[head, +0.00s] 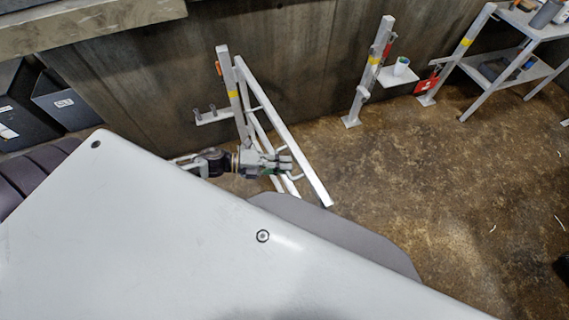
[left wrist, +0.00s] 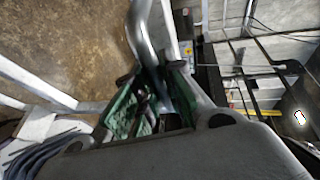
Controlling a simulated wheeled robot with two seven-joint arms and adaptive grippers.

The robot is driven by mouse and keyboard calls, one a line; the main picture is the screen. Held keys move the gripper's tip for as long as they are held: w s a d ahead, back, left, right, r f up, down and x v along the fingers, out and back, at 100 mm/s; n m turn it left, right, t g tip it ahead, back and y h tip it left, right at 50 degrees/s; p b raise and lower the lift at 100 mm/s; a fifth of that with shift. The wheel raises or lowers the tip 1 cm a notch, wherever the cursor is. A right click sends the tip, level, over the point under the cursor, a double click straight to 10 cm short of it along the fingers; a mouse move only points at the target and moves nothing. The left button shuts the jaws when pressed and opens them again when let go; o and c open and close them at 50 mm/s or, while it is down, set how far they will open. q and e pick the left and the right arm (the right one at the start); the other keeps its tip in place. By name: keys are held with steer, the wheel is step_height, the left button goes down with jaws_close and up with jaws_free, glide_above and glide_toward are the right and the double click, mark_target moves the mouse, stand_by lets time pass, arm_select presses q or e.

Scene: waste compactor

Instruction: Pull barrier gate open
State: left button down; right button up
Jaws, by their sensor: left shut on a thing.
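The barrier gate (head: 283,132) is a white metal frame hinged on a post (head: 230,90) with a yellow band. It stands swung at an angle from the wall, toward me, apart from the other post (head: 371,70) on the right. My left gripper (head: 285,168) is at the gate's lower part. In the left wrist view its green-padded fingers (left wrist: 150,105) are shut around a bent metal bar, the gate handle (left wrist: 148,35). The exact contact is partly hidden by the fingers. My right gripper is in neither view.
A small shelf with a cup (head: 401,66) is on the right post. A red padlock-marked tag (head: 427,86) hangs beside it. A white rack (head: 515,50) stands at the far right. Dark bins (head: 62,100) stand at the left. The brown floor (head: 430,170) right of the gate is clear.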

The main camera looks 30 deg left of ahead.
arm_select(q)
steer(key=shift+w, duration=0.1)
steer(key=c, duration=1.5)
jaws_free()
steer(key=shift+a, duration=0.1)
steer(key=shift+v, duration=5.95)
steer(key=shift+f, duration=0.1)
